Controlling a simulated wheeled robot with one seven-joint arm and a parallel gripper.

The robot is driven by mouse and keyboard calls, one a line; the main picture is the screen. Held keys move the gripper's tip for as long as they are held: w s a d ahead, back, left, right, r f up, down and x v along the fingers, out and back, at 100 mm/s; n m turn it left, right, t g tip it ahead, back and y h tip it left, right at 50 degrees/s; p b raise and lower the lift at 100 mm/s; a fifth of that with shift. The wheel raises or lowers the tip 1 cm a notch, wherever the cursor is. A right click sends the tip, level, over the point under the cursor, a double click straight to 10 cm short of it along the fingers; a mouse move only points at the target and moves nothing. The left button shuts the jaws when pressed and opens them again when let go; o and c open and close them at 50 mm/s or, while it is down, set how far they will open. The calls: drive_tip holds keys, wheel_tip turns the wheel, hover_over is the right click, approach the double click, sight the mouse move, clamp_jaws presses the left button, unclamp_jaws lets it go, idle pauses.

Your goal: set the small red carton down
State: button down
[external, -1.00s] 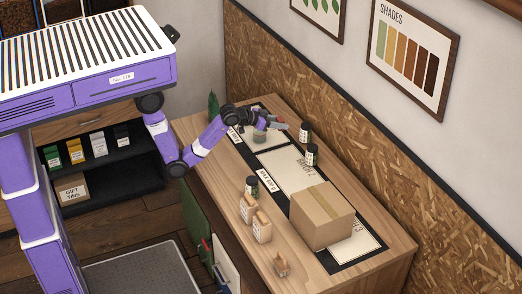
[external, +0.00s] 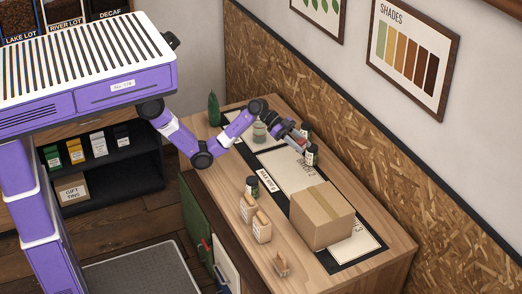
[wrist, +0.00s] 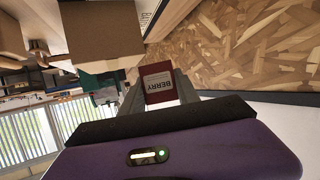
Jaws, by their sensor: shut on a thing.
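The small red carton (wrist: 157,72) is between my gripper's fingers in the wrist view, with a pale label reading "BERRY" that appears upside down. My gripper (wrist: 158,92) is shut on it. In the external view my gripper (external: 299,142) is above the far side of the wooden table, close to two dark jars with pale labels, one (external: 306,130) behind it and one (external: 312,155) in front. The carton is too small and covered there to make out clearly. I cannot tell its height above the table.
A large cardboard box (external: 322,216) stands on the black-edged mat (external: 342,268). Another dark jar (external: 251,187) and paper bags (external: 262,227) stand near the front edge. A greenish tin (external: 259,132) and green bottle (external: 213,109) are at the back. A chipboard wall panel (external: 390,180) borders the table.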

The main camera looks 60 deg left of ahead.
sight(298, 187)
drive_tip(key=shift+s+d+m+g, duration=0.2)
drive_tip(key=shift+s+m+g, duration=0.1)
drive_tip(key=shift+s, duration=0.05)
drive_tip(key=shift+f, duration=0.4)
wheel_tip(298, 187, down, 19)
drive_tip(key=shift+f+p, duration=0.1)
drive_tip(key=shift+p, duration=0.35)
drive_tip(key=shift+f, duration=0.1)
drive_tip(key=c, duration=0.9)
unclamp_jaws()
drive_tip(key=shift+c, duration=0.2)
drive_tip(key=shift+o, duration=0.2)
